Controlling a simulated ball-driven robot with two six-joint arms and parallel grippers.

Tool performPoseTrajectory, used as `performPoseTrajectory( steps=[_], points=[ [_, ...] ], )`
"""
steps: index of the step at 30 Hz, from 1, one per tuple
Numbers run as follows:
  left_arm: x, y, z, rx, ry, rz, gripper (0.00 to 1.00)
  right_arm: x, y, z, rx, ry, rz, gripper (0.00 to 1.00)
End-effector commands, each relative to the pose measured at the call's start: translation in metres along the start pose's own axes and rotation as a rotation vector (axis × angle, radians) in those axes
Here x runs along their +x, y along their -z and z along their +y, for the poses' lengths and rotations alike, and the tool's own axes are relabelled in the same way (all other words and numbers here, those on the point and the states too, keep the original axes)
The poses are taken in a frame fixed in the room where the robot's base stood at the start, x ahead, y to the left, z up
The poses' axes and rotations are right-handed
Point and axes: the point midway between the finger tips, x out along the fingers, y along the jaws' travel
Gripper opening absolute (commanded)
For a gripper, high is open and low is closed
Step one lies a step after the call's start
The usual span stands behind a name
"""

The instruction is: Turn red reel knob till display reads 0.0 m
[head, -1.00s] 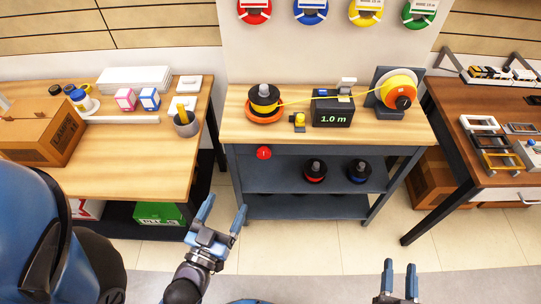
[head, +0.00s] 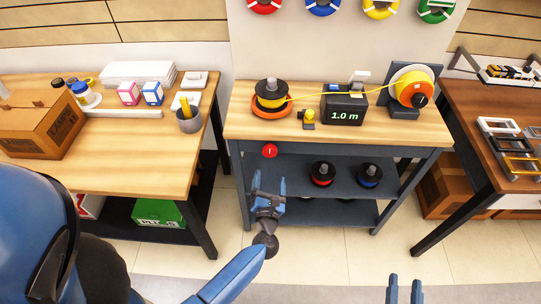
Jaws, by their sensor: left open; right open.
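The red knob (head: 269,151) sits on the front edge of the middle bench, left of centre, with a small white mark on it. A reel with yellow line (head: 271,97) stands on an orange base at the left of the bench. The line runs right to a yellow and orange reel (head: 413,89) on a dark stand. My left gripper (head: 268,184) is open and empty, below the knob in the picture and apart from it. My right gripper (head: 405,286) is open and empty at the bottom edge.
The bench (head: 238,130) has a lower shelf with a red-banded spool (head: 322,174) and a blue-banded spool (head: 369,176). A small yellow and black part (head: 308,118) stands between reel and display. A wooden table (head: 150,180) stands left, a brown table (head: 462,105) right.

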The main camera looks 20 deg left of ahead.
Motion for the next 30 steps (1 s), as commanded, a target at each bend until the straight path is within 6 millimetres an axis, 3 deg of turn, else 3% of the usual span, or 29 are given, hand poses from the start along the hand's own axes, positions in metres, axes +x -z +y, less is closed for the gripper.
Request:
performPoseTrajectory(
  steps=[7,21,30],
  points=[
    [0.014,-0.001,0.001,-0.050,-0.006,-0.002,0.79,0.000,0.000,0.000,0.000,0.000,0.000,0.43],
    [0.085,-0.001,0.002,-0.046,-0.005,-0.002,0.79,0.000,-0.001,0.000,0.000,0.000,0.000,0.43],
    [0.107,-0.001,0.002,-0.046,-0.003,-0.003,0.79,0.000,-0.003,0.000,0.000,0.000,0.000,0.43]
  ],
)
